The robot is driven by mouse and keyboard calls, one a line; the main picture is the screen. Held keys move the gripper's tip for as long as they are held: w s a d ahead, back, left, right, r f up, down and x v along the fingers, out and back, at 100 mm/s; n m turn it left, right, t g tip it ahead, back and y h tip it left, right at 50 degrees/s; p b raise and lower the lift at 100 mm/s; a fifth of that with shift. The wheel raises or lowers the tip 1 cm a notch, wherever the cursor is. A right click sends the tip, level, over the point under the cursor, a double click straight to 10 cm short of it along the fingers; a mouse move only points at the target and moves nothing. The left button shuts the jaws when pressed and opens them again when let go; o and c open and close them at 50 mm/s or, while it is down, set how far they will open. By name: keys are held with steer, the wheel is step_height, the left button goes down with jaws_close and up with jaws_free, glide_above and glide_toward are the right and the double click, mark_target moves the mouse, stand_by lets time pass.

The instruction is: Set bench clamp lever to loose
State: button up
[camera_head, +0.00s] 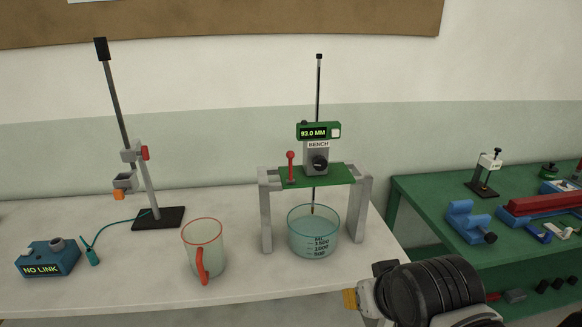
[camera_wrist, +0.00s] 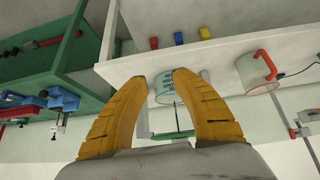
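The bench clamp lever (camera_head: 291,165) is a red lever with a round knob. It stands about upright on the left part of a green platform (camera_head: 330,176), beside the grey clamp block (camera_head: 317,160) labelled BENCH. A display (camera_head: 318,131) above reads 93.0 MM. A thin rod runs down through the clamp towards a blue beaker (camera_head: 313,240) below. My gripper (camera_head: 352,298) is at the table's front edge, low and right of the platform. In the wrist view my gripper (camera_wrist: 160,75) has its two yellow fingers apart with nothing held. I cannot make out the lever there.
A clear cup with a red handle (camera_head: 203,250), a tilted stand (camera_head: 158,215) and a blue NO LINK box (camera_head: 48,258) are on the left. A green bench (camera_head: 420,195) with tools is at right. Small coloured blocks (camera_wrist: 179,38) show in the wrist view.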

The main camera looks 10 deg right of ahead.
steer(key=w+d+r+m+t+h+p, duration=0.1)
steer(key=w+d+r+t+h+p, duration=0.2)
steer(key=w, duration=0.6)
steer(key=t+p, duration=0.6)
steer(key=t, duration=0.1)
glide_toward(290, 167)
steer(key=shift+m, duration=0.4)
steer(key=w, duration=0.3)
steer(key=w+d, duration=0.1)
steer(key=w, duration=0.3)
steer(key=w+d, duration=0.1)
steer(key=w, duration=0.2)
steer(key=shift+w+f+b, duration=0.2)
steer(key=shift+b, duration=0.2)
jaws_close()
